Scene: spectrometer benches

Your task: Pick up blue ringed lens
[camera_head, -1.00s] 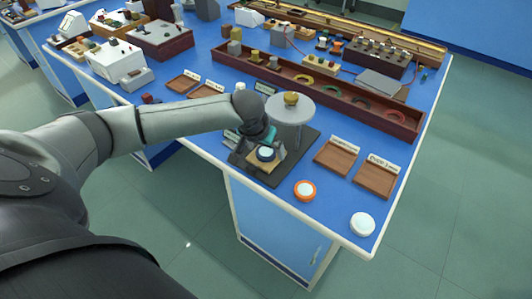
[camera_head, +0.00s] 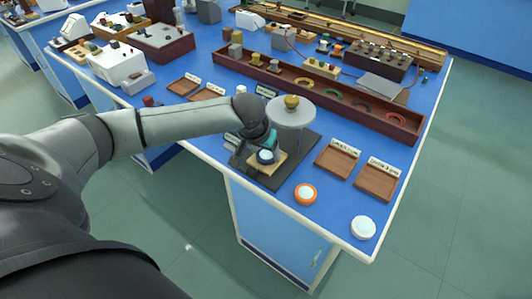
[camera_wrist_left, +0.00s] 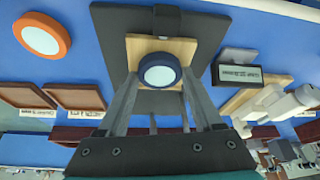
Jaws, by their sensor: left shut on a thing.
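The blue ringed lens (camera_head: 266,156) has a dark blue ring around a pale disc. It is over a small wooden block (camera_head: 281,164) on a dark base plate (camera_head: 300,160). My left gripper (camera_head: 262,150) reaches down over it from the left. In the left wrist view the lens (camera_wrist_left: 160,70) is between the fingertips of my left gripper (camera_wrist_left: 160,82), which is shut on it. Whether the lens still touches the wood (camera_wrist_left: 185,48) is hard to tell. My right gripper is not in view.
An orange ringed lens (camera_head: 305,193) and a white one (camera_head: 362,227) lie near the front edge. A round grey platform (camera_head: 291,112) with a brass piece (camera_head: 291,101) stands just behind. Two labelled wooden trays (camera_head: 337,161) (camera_head: 376,182) lie to the right.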

